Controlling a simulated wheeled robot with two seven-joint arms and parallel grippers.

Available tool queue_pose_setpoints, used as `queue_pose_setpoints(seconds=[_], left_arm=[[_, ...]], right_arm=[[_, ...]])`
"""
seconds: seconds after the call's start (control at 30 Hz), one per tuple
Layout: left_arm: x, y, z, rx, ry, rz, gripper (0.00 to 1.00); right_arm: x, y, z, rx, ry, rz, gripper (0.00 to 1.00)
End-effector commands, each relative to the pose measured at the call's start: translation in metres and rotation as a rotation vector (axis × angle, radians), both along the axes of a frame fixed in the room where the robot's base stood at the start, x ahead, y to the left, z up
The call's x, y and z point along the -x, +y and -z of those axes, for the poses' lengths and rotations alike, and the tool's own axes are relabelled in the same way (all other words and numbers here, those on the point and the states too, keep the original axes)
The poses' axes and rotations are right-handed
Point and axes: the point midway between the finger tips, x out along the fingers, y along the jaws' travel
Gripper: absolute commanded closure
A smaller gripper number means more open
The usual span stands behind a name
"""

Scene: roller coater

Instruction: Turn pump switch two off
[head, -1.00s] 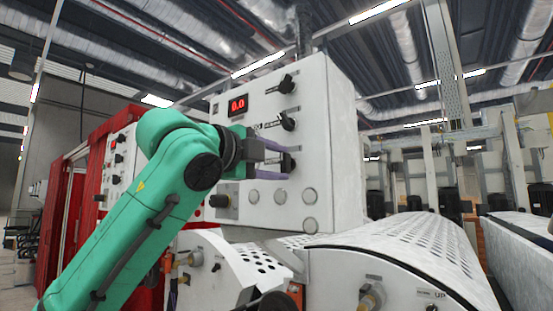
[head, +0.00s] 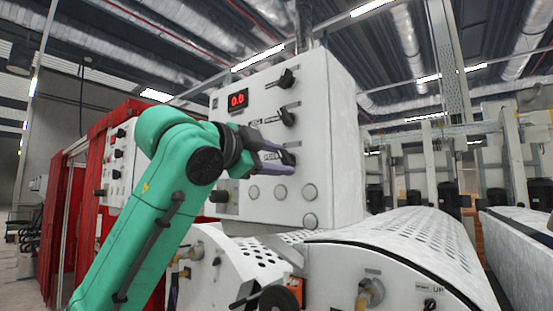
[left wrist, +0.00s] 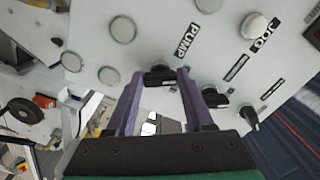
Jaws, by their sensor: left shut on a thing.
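The white control panel (head: 340,140) faces me in the head view, with a column of black rotary knobs. My left gripper (head: 288,161) has its two purple fingers around the lowest knob (head: 291,156), on either side of it. In the left wrist view this black knob (left wrist: 160,74) sits between the fingertips of my left gripper (left wrist: 158,77), which is shut on it. A label reading PUMP (left wrist: 187,42) is beside it. The fingers partly hide the knob, so its exact setting is unclear. My right gripper is not in view.
Two more black knobs, the middle one (head: 287,117) and the top one (head: 287,78), sit above. A red display (head: 237,100) reads 0.0. Round pale buttons (head: 281,192) lie just below the gripper. A perforated white cover (head: 400,240) is below right.

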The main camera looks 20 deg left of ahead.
Motion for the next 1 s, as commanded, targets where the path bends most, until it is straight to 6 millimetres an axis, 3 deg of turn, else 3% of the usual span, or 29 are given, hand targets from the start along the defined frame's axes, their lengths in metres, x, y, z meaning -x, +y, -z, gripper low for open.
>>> queue_pose_setpoints(seconds=[0.27,0.3,0.33,0.37,0.67,0.77,1.0], left_arm=[[0.0,0.0,-0.001,0.004,-0.001,0.001,1.0],[0.0,0.0,-0.001,0.004,-0.003,0.001,0.32],[0.0,0.0,-0.001,0.004,-0.003,0.001,0.21],[0.0,0.0,-0.001,0.003,-0.002,0.001,0.18],[0.001,0.001,0.0,0.002,-0.002,0.0,0.18],[0.01,0.005,0.002,0.002,-0.003,-0.001,0.18],[0.07,0.028,0.005,0.003,-0.008,-0.002,0.18]], right_arm=[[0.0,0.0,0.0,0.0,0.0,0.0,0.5],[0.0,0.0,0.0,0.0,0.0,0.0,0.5],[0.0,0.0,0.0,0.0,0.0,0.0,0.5],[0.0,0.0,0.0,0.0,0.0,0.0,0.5],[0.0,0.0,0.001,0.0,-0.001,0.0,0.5],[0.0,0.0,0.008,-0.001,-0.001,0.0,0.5],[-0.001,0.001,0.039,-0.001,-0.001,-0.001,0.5]])
